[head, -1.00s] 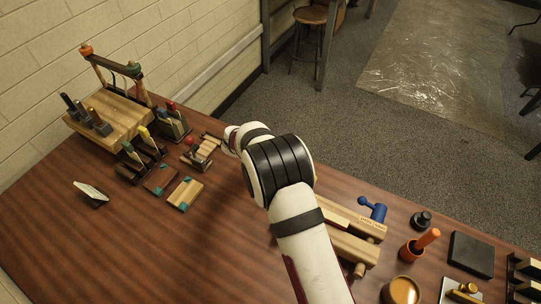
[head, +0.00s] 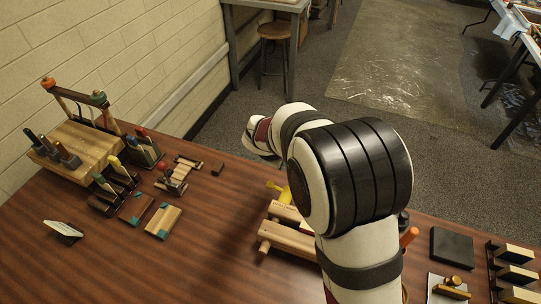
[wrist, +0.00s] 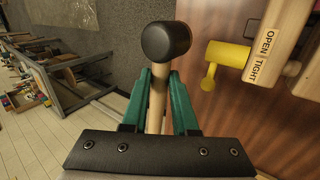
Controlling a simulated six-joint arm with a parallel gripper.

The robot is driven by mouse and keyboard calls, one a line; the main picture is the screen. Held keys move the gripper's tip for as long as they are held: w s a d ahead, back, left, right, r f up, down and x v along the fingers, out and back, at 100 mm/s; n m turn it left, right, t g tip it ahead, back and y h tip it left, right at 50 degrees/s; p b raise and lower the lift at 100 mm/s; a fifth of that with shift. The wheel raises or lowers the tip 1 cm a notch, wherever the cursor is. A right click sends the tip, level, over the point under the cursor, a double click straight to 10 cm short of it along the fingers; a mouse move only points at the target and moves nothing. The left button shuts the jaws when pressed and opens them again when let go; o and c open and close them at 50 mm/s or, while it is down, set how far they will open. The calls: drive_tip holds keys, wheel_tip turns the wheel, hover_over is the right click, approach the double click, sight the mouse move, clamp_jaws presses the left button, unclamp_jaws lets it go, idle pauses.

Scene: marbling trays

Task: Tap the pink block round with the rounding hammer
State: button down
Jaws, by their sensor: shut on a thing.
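In the wrist view, the teal fingers of my gripper (wrist: 160,78) are closed on the wooden handle of the rounding hammer (wrist: 166,40). Its dark, rounded head stands out beyond the fingertips. In the head view my arm hides the gripper and the hammer. I cannot make out the pink block in either view. A wooden vise (head: 287,236) marked OPEN and TIGHT stands on the table, partly behind my arm. It also shows right of the hammer in the wrist view (wrist: 288,22), with a yellow handle (wrist: 226,56).
A wooden tool stand (head: 88,150) and slotted holders (head: 115,190) stand at the left. Wooden blocks with teal corners (head: 163,221) lie before them. A black slab (head: 451,247) and wooden pieces (head: 517,274) are at the right. The table's front left is mostly clear.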

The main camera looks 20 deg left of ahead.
drive_tip(key=shift+s+d+f+m+g+h, duration=0.1)
drive_tip(key=shift+s+d+m+g+h, duration=0.2)
drive_tip(key=shift+s+d+m+h, duration=0.9)
drive_tip(key=shift+s+d+f+m+g+h, duration=0.1)
drive_tip(key=shift+s+d+m+g+h, duration=0.2)
drive_tip(key=shift+s+d+m, duration=1.7)
drive_tip(key=shift+s+d+f+m+g+h, duration=0.1)
drive_tip(key=shift+s+d+m+g+h, duration=0.2)
drive_tip(key=shift+s+d+m+h, duration=1.2)
drive_tip(key=shift+s+d+f+n+y, duration=0.35)
drive_tip(key=shift+s+d+n+y, duration=0.15)
drive_tip(key=shift+d+y, duration=0.25)
drive_tip(key=shift+f, duration=0.25)
drive_tip(key=shift+r, duration=0.1)
drive_tip(key=shift+r, duration=0.55)
drive_tip(key=shift+f, duration=0.3)
